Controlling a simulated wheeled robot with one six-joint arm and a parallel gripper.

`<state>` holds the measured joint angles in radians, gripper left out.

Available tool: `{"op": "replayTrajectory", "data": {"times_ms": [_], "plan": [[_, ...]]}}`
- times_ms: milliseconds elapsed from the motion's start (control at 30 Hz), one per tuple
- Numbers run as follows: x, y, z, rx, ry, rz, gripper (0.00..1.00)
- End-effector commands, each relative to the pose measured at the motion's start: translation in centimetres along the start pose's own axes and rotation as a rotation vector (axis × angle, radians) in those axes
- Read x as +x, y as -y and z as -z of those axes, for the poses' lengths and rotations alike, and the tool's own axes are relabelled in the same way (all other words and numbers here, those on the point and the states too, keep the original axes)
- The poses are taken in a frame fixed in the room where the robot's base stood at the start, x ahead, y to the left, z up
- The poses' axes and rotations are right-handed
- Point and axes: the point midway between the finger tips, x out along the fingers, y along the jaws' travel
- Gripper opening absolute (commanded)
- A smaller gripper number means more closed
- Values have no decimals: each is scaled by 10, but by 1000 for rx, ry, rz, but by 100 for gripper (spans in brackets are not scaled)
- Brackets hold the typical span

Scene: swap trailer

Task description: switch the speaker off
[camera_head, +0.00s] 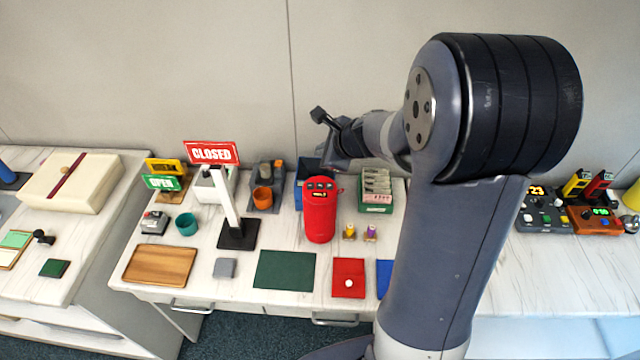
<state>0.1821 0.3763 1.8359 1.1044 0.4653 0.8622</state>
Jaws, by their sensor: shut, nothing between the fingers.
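The speaker looks to be the red cylinder (320,215) standing upright on the middle table, with a dark panel of small buttons on its top. Whether it is on or off cannot be told at this size. My gripper (320,114) is shut and empty. In the picture it shows above and behind the red cylinder, apart from it, against the wall. My arm covers the right part of the table.
A stand with a red CLOSED sign (211,153) rises left of the speaker. A green box of cards (376,192) and two small figures stand right of it. A green mat (285,270) lies bare in front. Devices (545,220) sit at far right.

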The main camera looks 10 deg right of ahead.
Motion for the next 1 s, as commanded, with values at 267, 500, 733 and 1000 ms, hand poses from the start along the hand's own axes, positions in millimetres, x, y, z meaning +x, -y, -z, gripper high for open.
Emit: {"op": "replayTrajectory", "data": {"times_ms": [267, 500, 733, 1000], "plan": [[5, -4, 4, -2, 0, -1, 0], [23, -17, 17, -2, 0, -1, 0], [45, -34, 33, -2, 0, -2, 0], [61, -45, 44, -3, 0, -1, 0]]}}
